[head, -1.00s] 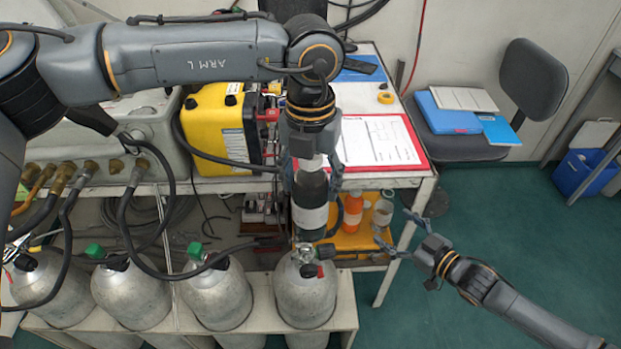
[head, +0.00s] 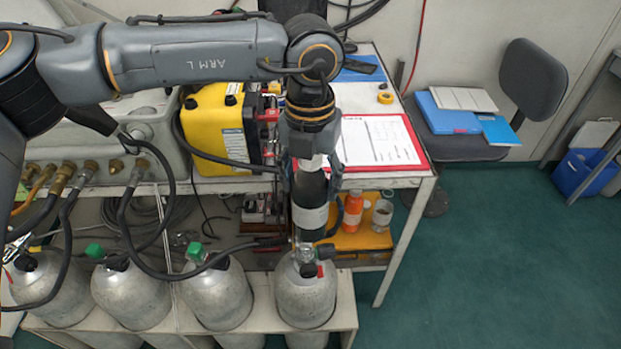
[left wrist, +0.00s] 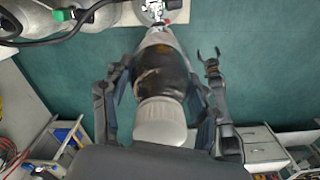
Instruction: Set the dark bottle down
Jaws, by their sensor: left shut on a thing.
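The dark bottle (head: 310,188), with a pale label, hangs upright below my left gripper (head: 308,175). The gripper is shut on it near the top. In the left wrist view the bottle (left wrist: 160,75) shows between the fingers, with its white cap (left wrist: 160,122) toward the camera. The bottle's base overlaps the shelf edge and a cylinder valve in the head view; I cannot tell whether it touches anything. My right gripper is out of the head view. A forked grey shape in the left wrist view looks like my right gripper (left wrist: 209,58), with its fingers spread.
Grey cylinders (head: 305,295) with valves and hoses line the front. A clipboard (head: 380,142) lies on the tabletop.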

